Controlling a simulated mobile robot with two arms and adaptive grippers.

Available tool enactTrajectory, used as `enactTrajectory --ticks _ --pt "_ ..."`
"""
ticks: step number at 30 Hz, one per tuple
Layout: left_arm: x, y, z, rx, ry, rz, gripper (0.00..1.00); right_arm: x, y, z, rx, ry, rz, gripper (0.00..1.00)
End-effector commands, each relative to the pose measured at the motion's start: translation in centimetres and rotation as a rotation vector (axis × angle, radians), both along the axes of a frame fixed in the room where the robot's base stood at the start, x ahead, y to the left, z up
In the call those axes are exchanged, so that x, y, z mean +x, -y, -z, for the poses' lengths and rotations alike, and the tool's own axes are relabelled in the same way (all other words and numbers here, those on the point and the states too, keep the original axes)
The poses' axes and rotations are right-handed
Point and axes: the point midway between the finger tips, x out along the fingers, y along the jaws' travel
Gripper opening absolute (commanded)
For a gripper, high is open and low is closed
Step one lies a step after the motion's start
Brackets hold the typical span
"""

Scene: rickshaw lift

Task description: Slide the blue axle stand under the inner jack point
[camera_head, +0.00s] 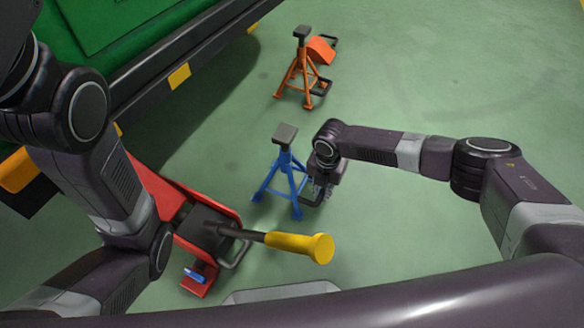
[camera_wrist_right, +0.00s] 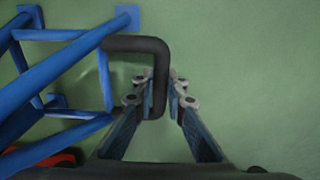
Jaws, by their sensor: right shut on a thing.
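The blue axle stand (camera_head: 283,163) stands upright on the green floor, its dark top pad (camera_head: 285,133) facing up. It is beside the green vehicle, not under its edge. My right gripper (camera_head: 317,192) is at its right side. In the right wrist view, the fingers (camera_wrist_right: 162,82) are shut on the stand's black loop handle (camera_wrist_right: 157,60), with the blue legs (camera_wrist_right: 60,70) at left. Yellow marks (camera_head: 179,76) (camera_head: 251,28) sit along the vehicle's dark lower edge; I cannot tell which is the inner jack point. My left gripper is out of view.
A red floor jack (camera_head: 158,190) with a yellow-ended handle (camera_head: 300,246) lies left and in front of the blue stand, partly hidden by my left arm. An orange axle stand (camera_head: 301,72) and an orange wedge (camera_head: 321,50) are farther back. The floor between the stands is clear.

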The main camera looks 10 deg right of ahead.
Motion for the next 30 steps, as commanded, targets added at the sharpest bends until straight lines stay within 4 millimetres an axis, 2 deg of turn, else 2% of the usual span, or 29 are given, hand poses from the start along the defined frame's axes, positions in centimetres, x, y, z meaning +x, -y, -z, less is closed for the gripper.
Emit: enactTrajectory --ticks 5,17,30 --pt "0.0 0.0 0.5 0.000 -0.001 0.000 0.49 0.4 -0.5 0.2 -0.002 -0.001 0.004 0.00" --pt "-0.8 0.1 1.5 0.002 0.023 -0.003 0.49 2.3 -3.5 0.0 0.011 0.008 0.000 0.00" --pt "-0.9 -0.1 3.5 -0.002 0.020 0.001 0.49 4.1 -5.9 0.0 0.008 0.006 0.000 0.00"
